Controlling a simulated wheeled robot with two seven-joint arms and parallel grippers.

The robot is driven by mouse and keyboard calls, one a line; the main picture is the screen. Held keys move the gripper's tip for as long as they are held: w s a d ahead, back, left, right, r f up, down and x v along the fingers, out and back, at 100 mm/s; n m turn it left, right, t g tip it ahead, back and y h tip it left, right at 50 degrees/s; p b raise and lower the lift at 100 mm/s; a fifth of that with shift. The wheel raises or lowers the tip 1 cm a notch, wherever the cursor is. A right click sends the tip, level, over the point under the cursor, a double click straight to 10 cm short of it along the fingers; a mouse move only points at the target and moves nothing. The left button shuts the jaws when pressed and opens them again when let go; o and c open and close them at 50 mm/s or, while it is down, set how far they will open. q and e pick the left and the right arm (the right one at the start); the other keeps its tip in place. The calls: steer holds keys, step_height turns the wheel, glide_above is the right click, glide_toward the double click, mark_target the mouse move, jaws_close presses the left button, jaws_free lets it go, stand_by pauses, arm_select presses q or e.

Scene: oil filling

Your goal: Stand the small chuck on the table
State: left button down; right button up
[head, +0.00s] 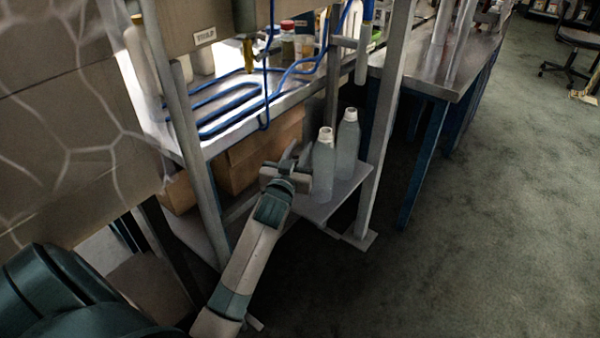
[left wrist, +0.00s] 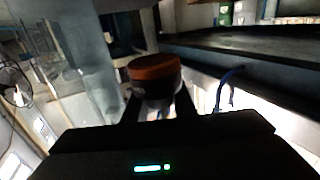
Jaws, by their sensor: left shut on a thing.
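My left gripper (head: 290,160) reaches in over the inner edge of a small grey shelf. In the left wrist view a short round piece with a red-brown top and dark band, which I take to be the small chuck (left wrist: 155,78), sits between the fingers (left wrist: 158,105). The gripper is shut on it. In the head view the piece is too small and hidden to make out. The small table (head: 342,192) is the grey shelf beside and under the gripper. My right gripper is not in view.
Two clear bottles with white caps, a nearer one (head: 323,168) and a farther one (head: 347,143), stand on the shelf just right of the gripper. Metal posts (head: 385,110) rise beside it. Cardboard boxes (head: 245,160) sit behind, under a bench with blue tubing (head: 225,110).

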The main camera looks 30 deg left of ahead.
arm_select(q)
steer(key=shift+f, duration=1.75)
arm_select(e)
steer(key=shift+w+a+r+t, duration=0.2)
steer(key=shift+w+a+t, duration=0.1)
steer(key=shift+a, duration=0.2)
arm_select(q)
steer(key=shift+f+b, duration=0.7)
steer(key=shift+f, duration=1.2)
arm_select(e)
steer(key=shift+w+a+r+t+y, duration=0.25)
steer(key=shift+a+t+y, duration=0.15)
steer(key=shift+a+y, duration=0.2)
arm_select(q)
steer(key=shift+f, duration=0.15)
steer(key=c, duration=1.7)
jaws_free()
steer(key=shift+c, duration=0.2)
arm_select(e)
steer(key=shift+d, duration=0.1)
